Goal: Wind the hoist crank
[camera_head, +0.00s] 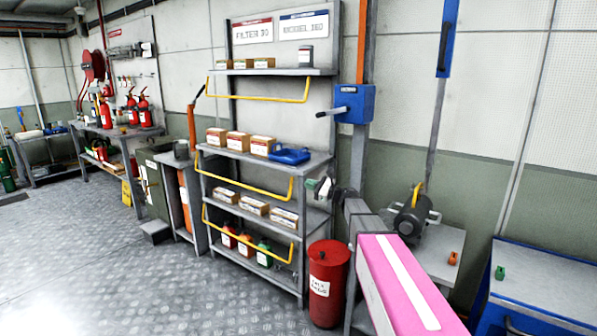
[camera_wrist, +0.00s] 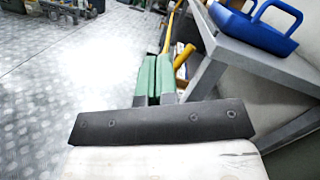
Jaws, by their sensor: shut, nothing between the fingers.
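The hoist crank (camera_head: 331,112) is a dark handle sticking out to the left of a blue box (camera_head: 355,103) on the orange-and-grey post right of the shelf rack. My gripper (camera_head: 312,184) is below the crank and a little left of it, apart from it, beside the rack's right end. In the wrist view its two green fingers (camera_wrist: 154,75) lie together, shut and empty. The crank is not in the wrist view.
A red bin (camera_head: 328,265) stands below. The floor at left is open.

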